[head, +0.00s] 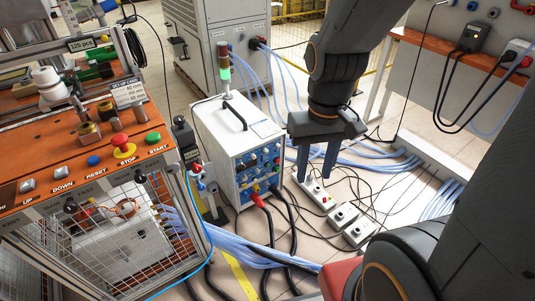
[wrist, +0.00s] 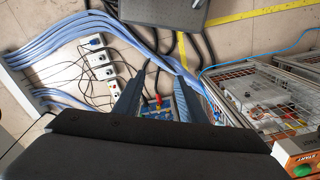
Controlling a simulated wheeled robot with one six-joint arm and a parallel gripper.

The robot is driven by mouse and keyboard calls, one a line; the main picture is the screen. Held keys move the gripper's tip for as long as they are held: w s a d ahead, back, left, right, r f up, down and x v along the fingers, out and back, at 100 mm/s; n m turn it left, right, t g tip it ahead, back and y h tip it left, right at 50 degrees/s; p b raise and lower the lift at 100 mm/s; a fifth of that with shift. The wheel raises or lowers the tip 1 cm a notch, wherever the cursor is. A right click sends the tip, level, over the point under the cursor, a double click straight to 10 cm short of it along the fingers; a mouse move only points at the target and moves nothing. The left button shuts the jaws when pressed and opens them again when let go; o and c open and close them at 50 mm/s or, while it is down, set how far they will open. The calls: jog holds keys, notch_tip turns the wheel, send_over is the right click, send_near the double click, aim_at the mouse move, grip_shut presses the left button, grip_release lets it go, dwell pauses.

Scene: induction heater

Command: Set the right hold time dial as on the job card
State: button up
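The white heater box (head: 238,140) stands on the floor in the middle of the head view. Its blue front panel (head: 258,166) carries several small dials and plugs, too small to tell the right hold time dial apart or read its setting. The panel also shows partly in the wrist view (wrist: 155,108), between and beyond my fingers. My gripper (head: 315,174) is open and empty, fingers pointing down, to the right of the panel and apart from it; it also shows in the wrist view (wrist: 160,80). A small white card (head: 128,93) stands on the bench; its text is not fully legible.
An orange-topped bench (head: 60,175) with buttons and a wire cage stands at the left. A signal lamp (head: 224,65) rises behind the heater. Power strips (head: 313,192), blue hoses (head: 375,160) and black cables cover the floor. A red plug (head: 256,198) sticks out of the panel.

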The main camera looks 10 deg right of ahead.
jog(key=w+d+f+n+t+b, duration=0.2)
jog(key=w+f+n+t+b, duration=0.45)
jog(key=w+f, duration=0.85)
jog(key=w+d+f+n+t+b, duration=0.1)
jog(key=w+d+f+t+b, duration=0.15)
jog(key=w+f+b, duration=1.25)
jog(key=n+t+y+b, duration=0.3)
jog(key=n+t, duration=0.1)
send_near(267, 152)
notch_tip(267, 152, up, 3)
jog(key=s+d, duration=0.1)
jog(key=d, duration=0.1)
notch_tip(267, 152, down, 7)
jog(key=w+a+n+t+y+b, duration=0.1)
jog(key=w+n+t+y+b, duration=0.2)
jog(key=b, duration=0.4)
jog(key=shift+t, duration=0.5)
jog(key=shift+a+b+x, duration=0.2)
jog(key=shift+b+x, duration=0.55)
jog(key=shift+x, duration=2.3)
jog(key=shift+f, duration=0.15)
grip_shut()
